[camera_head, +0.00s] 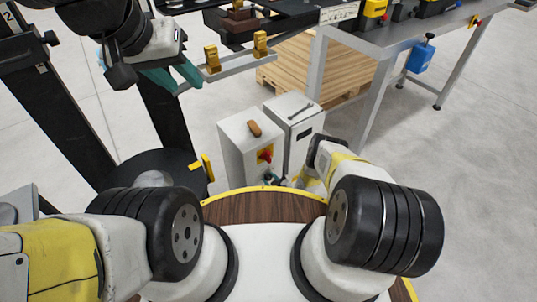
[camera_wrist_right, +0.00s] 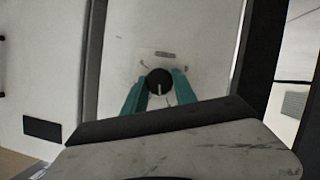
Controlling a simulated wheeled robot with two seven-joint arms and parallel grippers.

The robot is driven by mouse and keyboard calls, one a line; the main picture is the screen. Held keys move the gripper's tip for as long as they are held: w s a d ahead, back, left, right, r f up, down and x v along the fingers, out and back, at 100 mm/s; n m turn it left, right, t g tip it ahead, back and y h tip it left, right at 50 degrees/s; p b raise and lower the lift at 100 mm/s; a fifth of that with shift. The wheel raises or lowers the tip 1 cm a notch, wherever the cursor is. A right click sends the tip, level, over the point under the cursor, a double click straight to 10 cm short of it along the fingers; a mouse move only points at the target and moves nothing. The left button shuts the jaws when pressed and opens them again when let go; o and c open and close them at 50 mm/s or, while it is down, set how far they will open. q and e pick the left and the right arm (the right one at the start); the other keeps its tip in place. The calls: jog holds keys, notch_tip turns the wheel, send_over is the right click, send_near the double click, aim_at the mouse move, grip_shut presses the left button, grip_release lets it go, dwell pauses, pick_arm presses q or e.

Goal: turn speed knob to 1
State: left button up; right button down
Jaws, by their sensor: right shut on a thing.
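The speed knob (camera_wrist_right: 159,82) is a round black dial with a pale pointer line, on a white panel in the right wrist view. The line points roughly down in that picture. Small marks surround the knob, too blurred to read. My right gripper (camera_wrist_right: 160,92) has its teal fingers on both sides of the knob, shut on it. In the head view my right gripper (camera_head: 271,179) is low at the front of a white cabinet (camera_head: 240,155), and the knob cannot be made out. My left gripper (camera_head: 188,87) is open, its fingers apart near the left end of a grey bar.
A red and yellow switch (camera_head: 265,155) sits on the cabinet front. A second white cabinet (camera_head: 297,125) bears a wrench (camera_head: 300,108). The grey bar (camera_head: 235,66) carries brass blocks. A wooden pallet (camera_head: 330,70) and workbench stand behind.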

jog(key=c, duration=1)
grip_release()
jog(key=v, duration=0.7)
jog(key=shift+s+d+r, duration=0.15)
jog(key=shift+s+d, duration=0.1)
jog(key=shift+s, duration=0.05)
